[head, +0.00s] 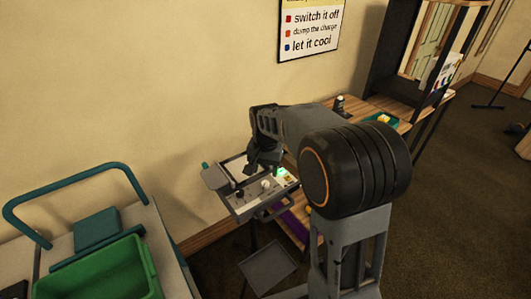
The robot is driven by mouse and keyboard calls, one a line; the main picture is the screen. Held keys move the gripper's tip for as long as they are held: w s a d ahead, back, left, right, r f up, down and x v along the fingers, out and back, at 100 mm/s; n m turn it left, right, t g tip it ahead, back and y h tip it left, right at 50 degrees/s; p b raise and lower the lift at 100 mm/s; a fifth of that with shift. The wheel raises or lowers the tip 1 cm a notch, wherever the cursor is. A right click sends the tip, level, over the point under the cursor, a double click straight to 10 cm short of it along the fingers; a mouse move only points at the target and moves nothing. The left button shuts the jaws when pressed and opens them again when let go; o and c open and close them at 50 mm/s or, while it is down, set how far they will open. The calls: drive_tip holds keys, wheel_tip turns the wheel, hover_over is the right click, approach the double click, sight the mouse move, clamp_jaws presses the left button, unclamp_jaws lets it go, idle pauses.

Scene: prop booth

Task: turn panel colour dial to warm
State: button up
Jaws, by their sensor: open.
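The panel (255,205) is a grey box with a light face, low against the wall near the middle of the head view. A pale round knob (266,184) and a dark knob (239,194) show on its face. A small lit green spot (282,171) glows at its right side. I cannot tell from here which knob is the colour dial or where it points. My gripper (258,167) is open and hangs above the far part of the panel, close to the pale knob. I cannot tell whether it touches anything. My arm hides part of the panel's right side.
A trolley with a teal handle (72,172) and a green bin (105,272) stands at the lower left. A wooden bench (370,103) with small items runs along the wall behind my arm. A poster (310,28) hangs above. Dark carpet (455,200) is clear at the right.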

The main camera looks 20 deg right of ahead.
sight(266, 185)
wheel_tip(266, 185, up, 8)
drive_tip(key=shift+f, duration=0.2)
idle(0.6)
drive_tip(key=s+f+n+t, duration=0.3)
drive_tip(key=s+n, duration=0.3)
drive_tip(key=s, duration=1.1)
drive_tip(key=shift+t, duration=0.7)
drive_tip(key=shift+d, duration=0.1)
drive_tip(key=shift+c, duration=0.2)
